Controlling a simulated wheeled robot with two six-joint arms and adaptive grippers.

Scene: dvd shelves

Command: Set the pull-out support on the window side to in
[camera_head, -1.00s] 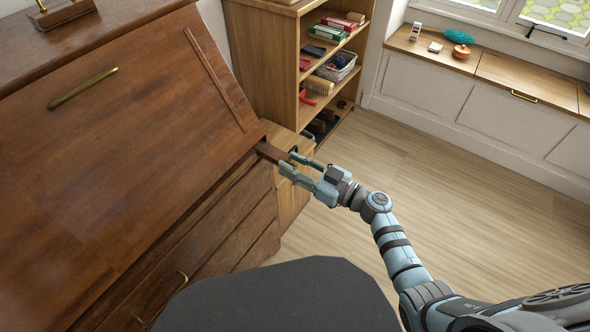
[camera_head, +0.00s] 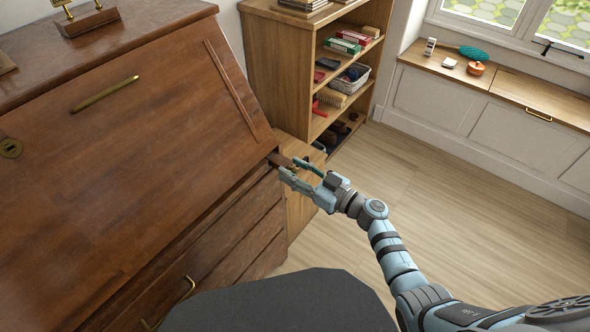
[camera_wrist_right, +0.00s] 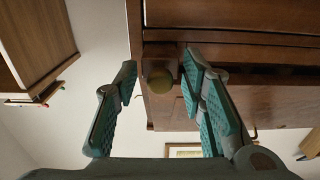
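The pull-out support (camera_head: 279,159) is a dark wooden bar at the window-side end of the brown bureau (camera_head: 130,150). It sticks out a short way below the closed slanted front. My right gripper (camera_head: 298,172) is at the end of the bar. Whether anything in the gripper touches the knob is unclear. My left gripper is out of view.
A wooden shelf unit (camera_head: 285,60) with boxes and a basket (camera_head: 346,77) stands just beyond the bureau. A window bench (camera_head: 480,115) runs along the far right. The floor (camera_head: 400,180) between them is clear.

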